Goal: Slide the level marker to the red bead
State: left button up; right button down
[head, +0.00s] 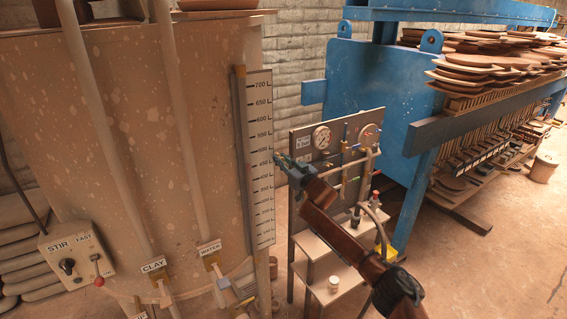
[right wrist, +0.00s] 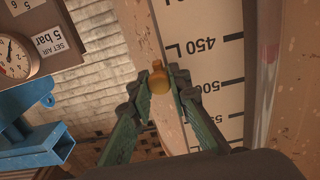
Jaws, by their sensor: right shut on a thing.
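The tall white level scale (head: 260,160) stands upright on the clay tank, with numbers up to 700 at the top. My right gripper (head: 279,160) is at the scale's right edge, around its middle. In the right wrist view, my right gripper (right wrist: 160,90) is shut on a small brass knob (right wrist: 157,78), which looks like the level marker's grip. The knob is beside the scale (right wrist: 215,65), near the 450 and 500 labels. A reddish patch in the sight tube (right wrist: 270,52) near 450 may be the red bead. The head view does not show the bead clearly. My left gripper is out of view.
A gauge panel (head: 335,145) with hoses and a small shelf stands right of the scale. The blue filter press (head: 375,80) is behind it. A stir switch box (head: 78,262) and labelled pipes are on the tank's left and front.

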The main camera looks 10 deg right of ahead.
jog(key=c, duration=2.2)
grip_release()
jog(key=o, duration=0.4)
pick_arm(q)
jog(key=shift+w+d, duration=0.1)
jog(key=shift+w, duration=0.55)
pick_arm(e)
jog(key=v, duration=1.2)
